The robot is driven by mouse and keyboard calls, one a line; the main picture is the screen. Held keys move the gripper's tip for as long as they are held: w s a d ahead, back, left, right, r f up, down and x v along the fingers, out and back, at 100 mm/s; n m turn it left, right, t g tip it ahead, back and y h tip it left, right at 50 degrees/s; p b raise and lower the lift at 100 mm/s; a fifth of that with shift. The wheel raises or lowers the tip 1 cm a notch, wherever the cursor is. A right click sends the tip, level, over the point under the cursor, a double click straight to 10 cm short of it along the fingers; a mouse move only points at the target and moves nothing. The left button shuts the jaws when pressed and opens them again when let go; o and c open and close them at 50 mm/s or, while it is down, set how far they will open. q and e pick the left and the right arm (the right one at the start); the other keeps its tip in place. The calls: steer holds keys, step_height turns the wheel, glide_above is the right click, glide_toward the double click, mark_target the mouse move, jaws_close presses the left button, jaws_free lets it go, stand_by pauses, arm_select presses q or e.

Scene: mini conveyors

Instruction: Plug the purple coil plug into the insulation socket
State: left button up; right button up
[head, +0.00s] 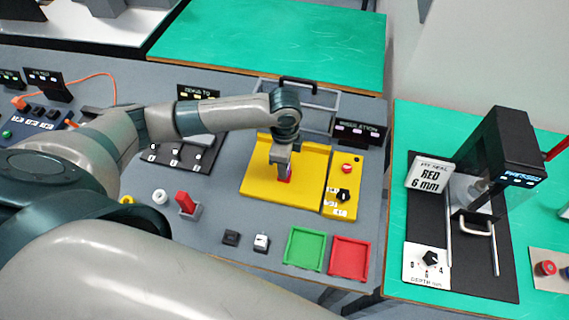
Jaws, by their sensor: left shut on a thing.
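My left gripper (285,168) points down over the yellow plate (256,183) of the insulation station. The plug is at or just above the plate. The insulation socket is hidden under the gripper and plug, so I cannot tell whether the plug is in it. The station's black sign (359,132) stands behind at the right. My right gripper is not in view.
A yellow panel with a black knob (344,195) adjoins the plate. Green (305,231) and red (367,243) trays lie in front. A red block in a grey holder (188,209) and a white ring (160,197) stand left. A black press (520,150) is at the right.

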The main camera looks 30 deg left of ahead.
arm_select(q)
steer(key=shift+f, duration=0.3)
steer(key=o, duration=1.1)
steer(key=shift+o, duration=0.2)
step_height(320, 180, up, 17)
steer(key=b, duration=0.3)
steer(key=shift+r+b, duration=0.2)
steer(key=shift+b, duration=0.15)
